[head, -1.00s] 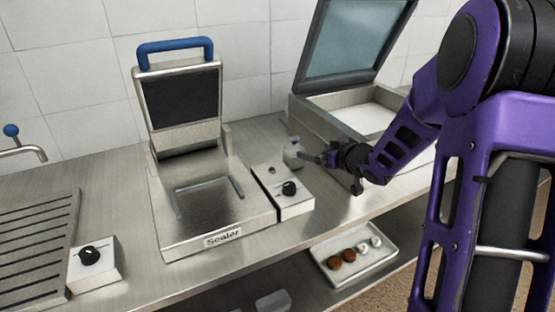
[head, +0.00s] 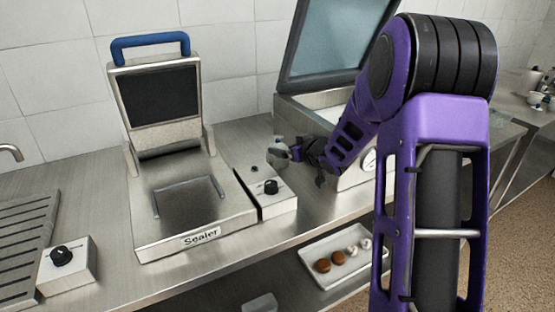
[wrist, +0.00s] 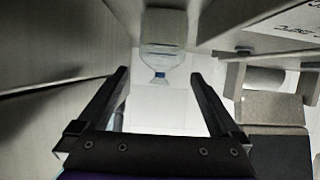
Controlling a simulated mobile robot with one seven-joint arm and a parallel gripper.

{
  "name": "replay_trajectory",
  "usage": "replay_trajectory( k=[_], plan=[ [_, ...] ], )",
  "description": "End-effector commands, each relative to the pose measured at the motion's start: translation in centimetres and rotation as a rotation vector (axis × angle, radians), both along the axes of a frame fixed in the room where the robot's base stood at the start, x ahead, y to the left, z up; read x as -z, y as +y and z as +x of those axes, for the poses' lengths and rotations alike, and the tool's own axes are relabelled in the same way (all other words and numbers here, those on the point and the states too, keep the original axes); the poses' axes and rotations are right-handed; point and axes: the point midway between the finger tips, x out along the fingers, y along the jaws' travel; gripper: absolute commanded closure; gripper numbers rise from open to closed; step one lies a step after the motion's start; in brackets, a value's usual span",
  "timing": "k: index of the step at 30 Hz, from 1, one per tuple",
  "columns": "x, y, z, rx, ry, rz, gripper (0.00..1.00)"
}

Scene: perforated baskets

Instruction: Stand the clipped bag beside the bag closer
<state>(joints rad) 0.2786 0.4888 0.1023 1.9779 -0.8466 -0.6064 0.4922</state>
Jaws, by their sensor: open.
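The clipped bag, a pale see-through bag with a blue clip, shows at the top middle of the wrist view (wrist: 163,28). In the head view a small pale shape at my gripper's tip appears to be this bag (head: 279,151); the gripper partly hides it. My gripper (wrist: 159,75) is open, with the bag ahead of its fingertips and the blue end pointing back between them. In the head view my gripper (head: 298,152) reaches left over the counter. A steel machine labelled "Sealer" (head: 185,229), with a raised blue-handled lid, stands left of it; I take it as the bag closer.
A knobbed control box (head: 276,204) adjoins the sealer's right side. A steel machine with an open glass lid (head: 335,40) stands behind my arm. Another knob box (head: 82,270) and a slatted panel (head: 22,235) are at left. A tray of small round items (head: 348,274) sits below the counter.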

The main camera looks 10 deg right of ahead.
Motion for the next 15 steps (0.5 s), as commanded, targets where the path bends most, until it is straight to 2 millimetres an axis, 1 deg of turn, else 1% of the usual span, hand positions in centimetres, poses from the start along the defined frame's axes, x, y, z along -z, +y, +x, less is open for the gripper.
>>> replay_trajectory(
  k=[1, 3, 8, 12, 15],
  plan=[
    [0.4, 0.3, 0.6, -0.002, 0.000, 0.001, 0.00],
    [0.5, 0.4, 1.1, 0.000, -0.001, 0.000, 0.00],
    [1.1, 0.7, 1.9, 0.000, 0.000, 0.001, 0.00],
    [2.4, 1.4, 3.5, -0.002, 0.001, 0.000, 0.00],
    [2.9, 1.8, 4.7, -0.001, -0.001, 0.001, 0.00]
  ],
)
